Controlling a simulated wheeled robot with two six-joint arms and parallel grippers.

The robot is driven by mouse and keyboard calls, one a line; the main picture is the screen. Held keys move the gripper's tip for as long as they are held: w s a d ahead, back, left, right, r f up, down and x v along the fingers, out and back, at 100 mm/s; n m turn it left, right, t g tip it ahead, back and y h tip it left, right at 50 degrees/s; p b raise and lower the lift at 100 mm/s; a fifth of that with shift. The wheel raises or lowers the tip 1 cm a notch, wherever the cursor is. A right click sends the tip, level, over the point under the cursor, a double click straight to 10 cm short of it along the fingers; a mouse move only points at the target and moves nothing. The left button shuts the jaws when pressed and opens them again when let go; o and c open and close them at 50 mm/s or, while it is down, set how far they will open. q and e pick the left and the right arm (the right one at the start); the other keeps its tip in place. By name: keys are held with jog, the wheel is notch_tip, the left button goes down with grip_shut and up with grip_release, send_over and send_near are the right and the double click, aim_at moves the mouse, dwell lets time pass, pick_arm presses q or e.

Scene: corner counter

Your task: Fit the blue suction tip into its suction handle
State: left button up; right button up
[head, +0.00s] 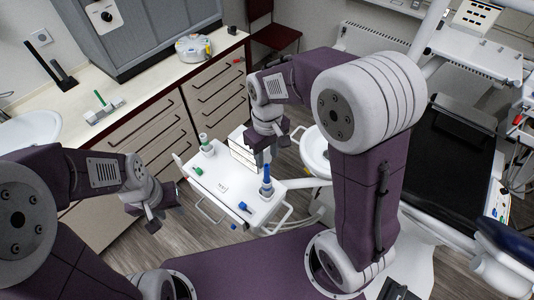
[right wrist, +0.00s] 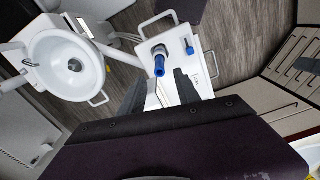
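The blue suction tip (head: 267,171) stands upright on the white cart, apparently in the top of the blue-marked suction handle (head: 266,188). I cannot tell how deep it sits. In the right wrist view the blue tip (right wrist: 159,66) shows end-on, with the handle's grey collar (right wrist: 159,51) behind it. My right gripper (head: 263,158) is just above the tip. Its fingers (right wrist: 160,90) are spread apart with nothing between them. My left gripper (head: 153,222) hangs left of the cart, away from these objects; its fingers are too small to judge.
The white cart top (head: 225,205) also bears a green-marked handle (head: 206,145), a small green piece (head: 198,171), a small blue piece (head: 244,207) and a drawer box (head: 243,150). A rack with a green tip (head: 100,98) stands on the counter. A round basin (right wrist: 67,65) is beside the cart.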

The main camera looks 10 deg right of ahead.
jog(key=shift+r, duration=0.65)
jog(key=s+d+f+m+t, duration=0.1)
jog(key=s+d+f+m, duration=0.5)
jog(key=s+d, duration=0.25)
notch_tip(320, 180, down, 10)
jog(key=a+b, duration=0.1)
jog(key=b, duration=0.9)
jog(key=shift+w+a+f+b, duration=0.15)
jog(key=shift+b, duration=0.15)
